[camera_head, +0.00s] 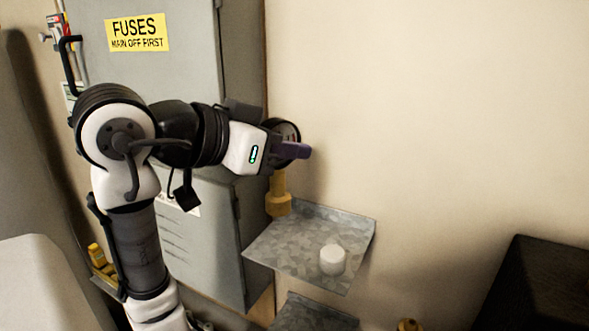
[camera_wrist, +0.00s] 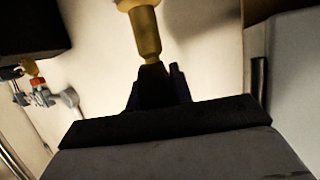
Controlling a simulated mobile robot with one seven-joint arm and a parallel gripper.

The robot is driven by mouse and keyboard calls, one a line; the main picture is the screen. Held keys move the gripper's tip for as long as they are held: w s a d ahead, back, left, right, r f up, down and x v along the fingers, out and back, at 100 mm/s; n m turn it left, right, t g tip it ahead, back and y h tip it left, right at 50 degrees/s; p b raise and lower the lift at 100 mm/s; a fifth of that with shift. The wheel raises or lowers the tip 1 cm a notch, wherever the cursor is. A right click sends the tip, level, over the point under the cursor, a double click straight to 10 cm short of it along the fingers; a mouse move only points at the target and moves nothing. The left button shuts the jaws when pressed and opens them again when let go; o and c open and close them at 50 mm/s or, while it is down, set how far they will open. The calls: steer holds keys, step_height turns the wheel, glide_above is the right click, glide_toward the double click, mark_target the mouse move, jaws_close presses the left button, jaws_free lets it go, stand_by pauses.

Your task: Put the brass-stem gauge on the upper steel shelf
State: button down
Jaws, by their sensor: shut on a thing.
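The brass-stem gauge has a dark round dial (camera_head: 290,130) and a yellow brass stem (camera_head: 279,193) hanging down from it in the head view. My gripper (camera_head: 303,150) is shut on the gauge, with its dark purple fingers at the dial end. In the wrist view the brass stem (camera_wrist: 146,34) shows beyond my gripper (camera_wrist: 158,85). The upper steel shelf (camera_head: 290,250) is a mottled grey plate on the wall. The stem's lower end appears at the shelf's back left corner; I cannot tell whether it touches.
A white cylinder (camera_head: 332,260) stands on the upper shelf's right front part. A lower steel shelf (camera_head: 308,316) is partly hidden beneath. A grey fuse cabinet (camera_head: 170,65) stands to the left. A black box (camera_head: 540,290) is at lower right. The shelf's middle is bare.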

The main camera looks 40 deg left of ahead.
steer(key=w+f+p, duration=0.1)
steer(key=f, duration=0.1)
steer(key=f+p, duration=0.1)
steer(key=f, duration=0.1)
steer(key=w+f+p, duration=0.1)
steer(key=f, duration=0.2)
steer(key=shift+w+a, duration=0.3)
steer(key=shift+f, duration=0.15)
steer(key=shift+f, duration=0.1)
steer(key=c, duration=1.3)
jaws_free()
steer(key=shift+o, duration=0.2)
